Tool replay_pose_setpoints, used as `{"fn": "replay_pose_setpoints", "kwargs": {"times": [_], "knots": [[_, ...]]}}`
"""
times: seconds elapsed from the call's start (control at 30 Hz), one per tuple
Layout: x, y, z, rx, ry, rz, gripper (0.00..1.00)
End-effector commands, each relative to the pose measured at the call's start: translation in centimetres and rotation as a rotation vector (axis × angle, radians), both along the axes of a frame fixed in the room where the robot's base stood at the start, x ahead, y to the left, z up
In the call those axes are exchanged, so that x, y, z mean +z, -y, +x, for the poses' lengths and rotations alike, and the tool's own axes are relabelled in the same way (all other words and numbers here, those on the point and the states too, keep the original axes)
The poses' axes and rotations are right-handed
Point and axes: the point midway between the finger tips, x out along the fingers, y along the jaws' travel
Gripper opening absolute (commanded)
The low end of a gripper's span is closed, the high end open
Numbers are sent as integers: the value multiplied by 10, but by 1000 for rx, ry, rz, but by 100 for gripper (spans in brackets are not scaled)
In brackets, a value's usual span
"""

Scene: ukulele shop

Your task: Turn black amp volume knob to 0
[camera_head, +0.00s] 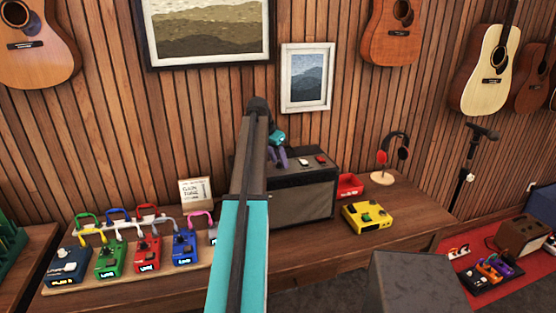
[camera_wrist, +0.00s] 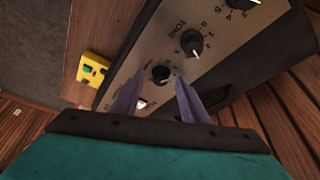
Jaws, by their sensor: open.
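The black amp (camera_head: 302,197) stands on the wooden bench in the head view, with its control panel (camera_wrist: 175,25) facing up in the wrist view. A black knob with a pointer line (camera_wrist: 161,75) sits between the tips of my gripper (camera_wrist: 160,84). Its label is not readable. A second black knob (camera_wrist: 192,44) and a third, partly cut off (camera_wrist: 240,4), sit farther along the panel. My gripper is open, with a purple finger on either side of the first knob; I cannot tell whether they touch it. In the head view my arm partly hides the gripper (camera_head: 278,158) over the amp.
Several cabled pedals stand left on a board (camera_head: 75,293). A small sign (camera_head: 195,191) stands behind them. Wooden slats (camera_wrist: 285,125) rise close beside the amp.

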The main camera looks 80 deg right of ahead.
Motion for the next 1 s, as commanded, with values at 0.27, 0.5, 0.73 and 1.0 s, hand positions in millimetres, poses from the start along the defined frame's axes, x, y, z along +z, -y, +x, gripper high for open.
{"fn": "replay_pose_setpoints", "kwargs": {"times": [0.27,0.5,0.73,1.0], "knots": [[0,0,1,1,0,0,12],[0,-1,1,5,1,1,0],[-1,-1,1,48,1,0,0],[-1,-2,0,184,0,1,0]]}}
